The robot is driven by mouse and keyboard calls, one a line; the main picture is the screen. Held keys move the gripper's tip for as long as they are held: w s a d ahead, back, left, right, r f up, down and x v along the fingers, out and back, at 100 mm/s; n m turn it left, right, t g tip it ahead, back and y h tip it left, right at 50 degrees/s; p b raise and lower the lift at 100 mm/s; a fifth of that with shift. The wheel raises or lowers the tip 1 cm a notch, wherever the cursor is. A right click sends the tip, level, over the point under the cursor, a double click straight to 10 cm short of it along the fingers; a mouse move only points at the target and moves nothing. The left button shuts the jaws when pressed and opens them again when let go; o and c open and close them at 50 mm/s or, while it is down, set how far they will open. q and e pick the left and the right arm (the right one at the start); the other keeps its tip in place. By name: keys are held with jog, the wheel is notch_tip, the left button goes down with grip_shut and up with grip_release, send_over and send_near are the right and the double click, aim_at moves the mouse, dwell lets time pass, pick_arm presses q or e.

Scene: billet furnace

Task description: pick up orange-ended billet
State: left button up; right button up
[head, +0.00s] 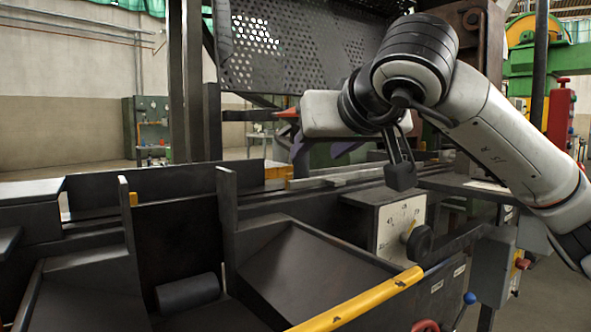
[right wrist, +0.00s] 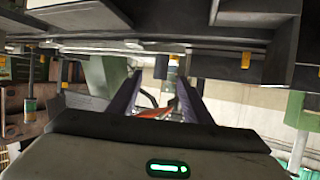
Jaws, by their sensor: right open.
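A long grey bar (head: 338,179) lies along the dark rail at the middle of the head view. A small orange-yellow patch shows at its left end, but I cannot tell whether this is a painted billet end. My right gripper (head: 325,152) is above and behind the rail, partly hidden by my own wrist. In the right wrist view its two dark purplish fingers (right wrist: 165,90) stand wide apart. It is open, with nothing clearly held; an orange-red shape shows between the fingers, seemingly beyond them. My left gripper is not in view.
A dark cylinder (head: 188,292) lies in the front chute. Dark upright plates (head: 228,225) and a yellow rail (head: 362,300) stand in front. A dial box (head: 396,228) is at the right of the chute. A perforated guard (head: 300,55) hangs behind my gripper.

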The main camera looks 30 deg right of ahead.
aim_at(304, 161)
jog(key=shift+b+x, duration=0.65)
jog(key=shift+x, duration=2.95)
jog(key=shift+a, duration=0.15)
grip_shut()
